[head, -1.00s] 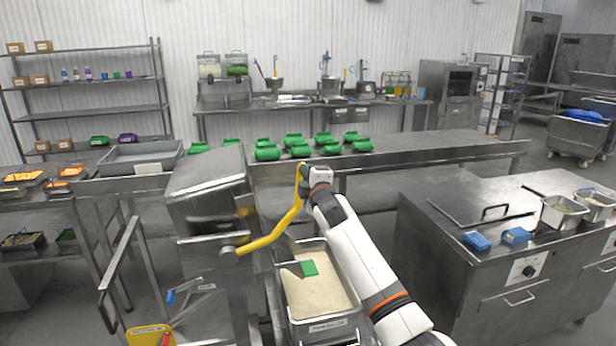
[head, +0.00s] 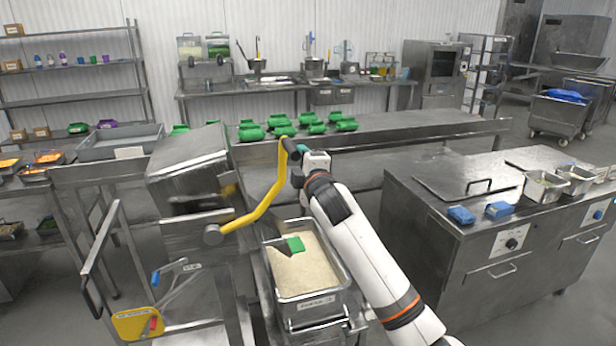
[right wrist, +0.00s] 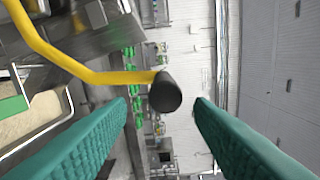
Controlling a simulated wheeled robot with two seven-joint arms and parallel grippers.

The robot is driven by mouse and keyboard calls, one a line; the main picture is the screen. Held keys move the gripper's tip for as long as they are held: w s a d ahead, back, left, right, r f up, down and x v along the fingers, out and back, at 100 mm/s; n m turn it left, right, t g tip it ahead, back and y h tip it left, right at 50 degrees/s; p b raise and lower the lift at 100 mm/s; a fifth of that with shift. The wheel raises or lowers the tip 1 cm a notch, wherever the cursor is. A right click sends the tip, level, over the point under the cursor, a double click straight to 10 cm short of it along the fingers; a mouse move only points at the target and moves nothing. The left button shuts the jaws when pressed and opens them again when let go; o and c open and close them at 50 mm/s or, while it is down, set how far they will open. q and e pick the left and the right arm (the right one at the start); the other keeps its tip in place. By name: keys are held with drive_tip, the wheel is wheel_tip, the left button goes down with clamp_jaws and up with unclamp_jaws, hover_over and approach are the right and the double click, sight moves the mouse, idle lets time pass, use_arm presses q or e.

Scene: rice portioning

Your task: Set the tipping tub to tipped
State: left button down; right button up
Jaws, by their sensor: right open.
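The tipping tub (head: 190,165) is a steel box on a metal stand left of centre in the head view. It looks tilted there. A yellow lever (head: 262,205) runs from a pivot at its side up to a dark grip (head: 290,148). My right gripper (head: 300,151) is beside that grip. In the right wrist view the teal fingers (right wrist: 165,118) are apart. The dark knob end (right wrist: 166,92) of the yellow lever lies ahead, between them in the picture; contact cannot be seen. My left gripper is not in view.
A steel bin of rice (head: 310,265) with a green scoop (head: 295,244) stands below the lever. A steel counter (head: 400,205) is on the right. A grey tray (head: 118,140) is at left.

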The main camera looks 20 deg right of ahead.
drive_tip(key=shift+s+b, duration=0.45)
drive_tip(key=shift+s, duration=1.55)
drive_tip(key=s+d+f+m+g, duration=0.1)
drive_tip(key=s+f+m+g, duration=0.1)
drive_tip(key=f, duration=1.2)
drive_tip(key=s+d+f+m+g, duration=0.1)
drive_tip(key=s+f+m+g, duration=0.15)
drive_tip(key=f, duration=1.15)
drive_tip(key=s+d+f+m+g, duration=0.1)
drive_tip(key=s+f+m+g, duration=0.15)
drive_tip(key=f, duration=1.25)
drive_tip(key=s+f+m+g, duration=0.2)
drive_tip(key=s+f+g, duration=0.2)
drive_tip(key=s+f, duration=1.35)
drive_tip(key=s+f+m+g, duration=0.1)
drive_tip(key=s+f, duration=0.5)
drive_tip(key=s, duration=0.6)
drive_tip(key=s+f+m+g, duration=0.2)
drive_tip(key=s+f, duration=0.4)
drive_tip(key=s, duration=0.7)
drive_tip(key=s+f+m+g, duration=0.2)
drive_tip(key=s+f, duration=0.4)
drive_tip(key=s, duration=0.6)
drive_tip(key=shift+s+g+b, duration=0.3)
drive_tip(key=shift+g+b, duration=0.15)
drive_tip(key=shift+g, duration=0.05)
